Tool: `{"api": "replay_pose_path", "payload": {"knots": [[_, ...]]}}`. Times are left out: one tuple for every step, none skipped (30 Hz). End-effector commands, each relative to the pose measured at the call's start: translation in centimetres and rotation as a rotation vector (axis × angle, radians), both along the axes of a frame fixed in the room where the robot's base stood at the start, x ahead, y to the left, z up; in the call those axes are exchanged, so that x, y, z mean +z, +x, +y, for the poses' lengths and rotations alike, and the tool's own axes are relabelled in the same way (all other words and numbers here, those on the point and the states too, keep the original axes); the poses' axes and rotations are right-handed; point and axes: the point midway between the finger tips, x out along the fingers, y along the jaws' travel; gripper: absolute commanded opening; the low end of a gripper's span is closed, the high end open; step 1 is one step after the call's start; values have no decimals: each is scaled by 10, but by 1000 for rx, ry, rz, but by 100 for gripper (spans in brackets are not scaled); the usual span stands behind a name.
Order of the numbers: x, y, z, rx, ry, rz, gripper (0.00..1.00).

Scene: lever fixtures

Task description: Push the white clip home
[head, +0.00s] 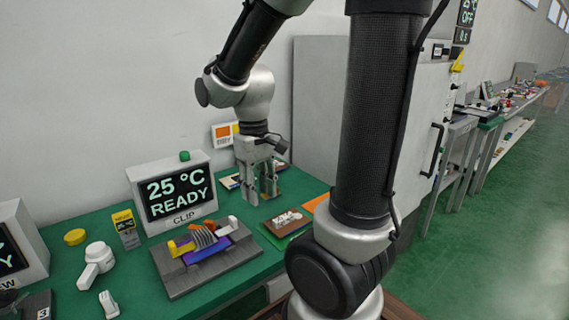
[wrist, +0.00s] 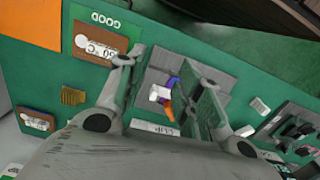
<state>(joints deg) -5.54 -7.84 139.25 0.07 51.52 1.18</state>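The clip fixture (head: 212,262) is a grey base on the green bench, in front of a display box reading 25 °C READY and labelled CLIP. It carries a white clip (head: 228,226) at its right end, a yellow piece (head: 180,247) at its left, and orange, grey ribbed and purple parts between. In the wrist view the white clip (wrist: 160,93) shows between my fingers, beside purple and orange parts. I cannot tell how far it is seated. My gripper (head: 260,194) points down, open and empty, above and behind the fixture's right end, apart from the clip.
The display box (head: 175,195) stands close behind the fixture. A brown-and-white card (head: 287,221) lies to the right. A white lever fixture (head: 97,262) and a yellow knob (head: 75,237) are at left. A tall grey cabinet (head: 318,100) stands behind right.

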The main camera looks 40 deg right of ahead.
Motion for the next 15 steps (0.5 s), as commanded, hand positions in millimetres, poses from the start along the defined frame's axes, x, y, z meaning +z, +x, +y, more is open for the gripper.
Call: {"api": "replay_pose_path", "payload": {"knots": [[8, -8, -2, 0, 2, -18, 36], [11, -12, -2, 1, 3, -27, 36], [17, -17, -3, 0, 4, -41, 36], [21, -21, -4, 0, 5, -52, 36], [24, -25, -5, 0, 7, -63, 36], [29, -30, -6, -1, 8, -78, 36], [32, -33, -7, -1, 9, -89, 36], [35, -37, -7, -1, 9, -100, 36], [40, -42, -8, -2, 11, -116, 36], [43, -45, -9, -3, 12, -129, 36], [46, -48, -10, -4, 13, -144, 36], [50, -52, -10, -6, 14, -164, 36], [53, -55, -11, -8, 15, -178, 36], [56, -59, -12, -9, 16, -192, 36], [59, -63, -12, -11, 17, -210, 36]]}}
